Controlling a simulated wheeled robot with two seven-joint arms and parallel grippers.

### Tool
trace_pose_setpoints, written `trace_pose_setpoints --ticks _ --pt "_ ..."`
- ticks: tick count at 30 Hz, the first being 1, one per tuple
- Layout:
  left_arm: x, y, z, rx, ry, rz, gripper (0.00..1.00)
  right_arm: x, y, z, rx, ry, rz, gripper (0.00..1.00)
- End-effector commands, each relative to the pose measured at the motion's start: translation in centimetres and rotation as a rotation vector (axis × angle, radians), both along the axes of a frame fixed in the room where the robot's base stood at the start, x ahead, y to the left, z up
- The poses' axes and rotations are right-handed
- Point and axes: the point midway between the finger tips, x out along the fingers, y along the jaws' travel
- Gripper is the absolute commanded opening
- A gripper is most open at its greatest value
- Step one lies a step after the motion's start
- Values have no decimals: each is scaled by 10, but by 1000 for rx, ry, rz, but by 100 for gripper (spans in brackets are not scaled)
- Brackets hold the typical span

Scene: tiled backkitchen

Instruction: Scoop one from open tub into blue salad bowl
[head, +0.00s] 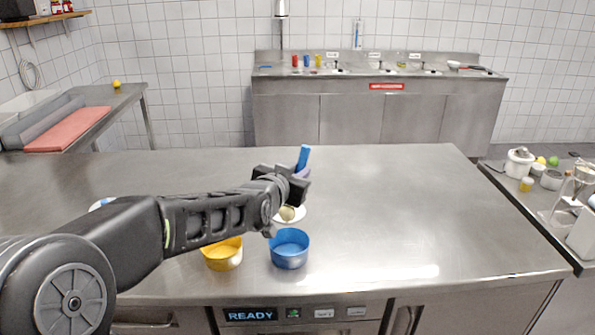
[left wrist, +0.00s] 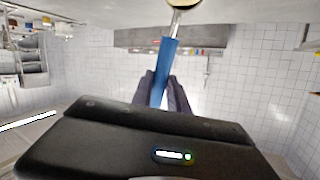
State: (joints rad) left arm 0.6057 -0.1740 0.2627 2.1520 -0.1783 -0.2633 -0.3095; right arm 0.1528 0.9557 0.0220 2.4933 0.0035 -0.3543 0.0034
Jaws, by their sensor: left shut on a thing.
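My left gripper (head: 285,184) is shut on the blue handle of a scoop (head: 303,157), above the middle of the steel counter. In the left wrist view, the blue handle (left wrist: 166,72) stands between the fingers, with the metal scoop end at the top edge. A pale yellowish round lump (head: 287,213) shows at the scoop end, below the gripper. A white round dish or tub (head: 302,214) lies behind the lump, partly hidden; I cannot tell which.
A yellow bowl (head: 222,260) stands left of the blue bowl, partly under my arm. A white rim (head: 97,204) shows behind my arm at left. The counter (head: 400,210) is clear on the right. A side table with a white pot (head: 519,163) stands far right.

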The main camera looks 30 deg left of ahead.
Motion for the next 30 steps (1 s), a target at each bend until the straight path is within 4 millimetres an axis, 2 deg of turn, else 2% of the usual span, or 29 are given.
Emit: trace_pose_setpoints --ticks 14,21,30 --pt "0 0 -55 0 1 -1 0 3 1 -25 7 -9 2 36" --pt "0 0 -86 1 -1 0 0 3 1 -60 5 -11 1 36" --pt "0 0 -107 1 -1 0 0 4 1 -82 5 -13 1 36"
